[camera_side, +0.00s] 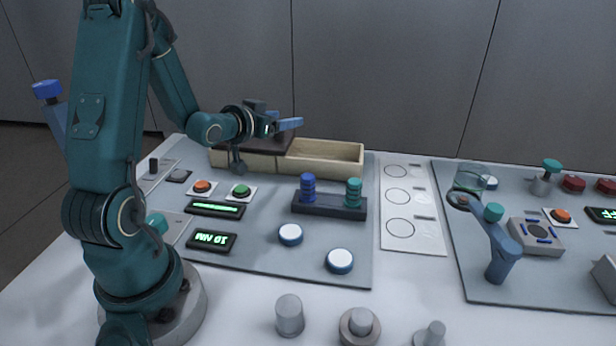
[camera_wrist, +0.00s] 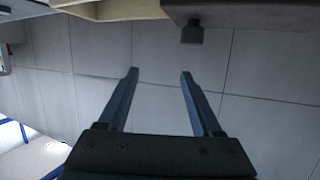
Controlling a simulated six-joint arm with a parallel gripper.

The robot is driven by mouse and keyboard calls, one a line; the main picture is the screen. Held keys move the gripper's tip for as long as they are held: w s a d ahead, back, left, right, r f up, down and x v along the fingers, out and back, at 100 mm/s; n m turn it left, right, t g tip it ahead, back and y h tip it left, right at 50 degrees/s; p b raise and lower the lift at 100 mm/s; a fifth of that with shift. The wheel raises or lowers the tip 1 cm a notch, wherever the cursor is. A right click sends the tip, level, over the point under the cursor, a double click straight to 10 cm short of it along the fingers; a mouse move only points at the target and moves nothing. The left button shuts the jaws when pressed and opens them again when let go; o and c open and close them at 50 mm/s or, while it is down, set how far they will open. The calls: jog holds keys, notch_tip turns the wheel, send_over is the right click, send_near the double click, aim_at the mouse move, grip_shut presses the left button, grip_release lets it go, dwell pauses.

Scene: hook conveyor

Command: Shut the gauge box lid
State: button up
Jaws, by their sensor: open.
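The gauge box (camera_side: 338,167) is a long pale wooden box at the back of the left panel. A dark brown lid (camera_side: 262,145) covers its left part, and its right part is open at the top. In the wrist view the lid (camera_wrist: 240,14) shows at the top edge with a dark knob (camera_wrist: 192,33), beside the pale box wood (camera_wrist: 120,11). My gripper (camera_side: 299,123) is at the lid's right end in the side view, its fingers pointing right. In the wrist view my gripper (camera_wrist: 158,72) is open, with nothing between its fingers. Contact with the lid cannot be told.
Orange and green buttons (camera_side: 241,191), lit displays (camera_side: 211,242) and a rack with blue and green ring stacks (camera_side: 329,204) stand in front of the box. White round caps (camera_side: 290,234) lie nearer. A card with circles (camera_side: 412,200) lies to the right.

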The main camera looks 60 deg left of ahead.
aim_at(268, 148)
jog(key=shift+n+g, duration=0.6)
jog(key=shift+g, duration=0.1)
jog(key=s+a+f, duration=0.2)
jog(key=f, duration=0.1)
jog(key=shift+s+a+f, duration=0.1)
jog(key=shift+a+f, duration=0.25)
jog(key=shift+a, duration=0.15)
jog(key=shift+x, duration=2.4)
jog(key=shift+c, duration=0.3)
grip_shut()
jog(key=shift+y, duration=0.3)
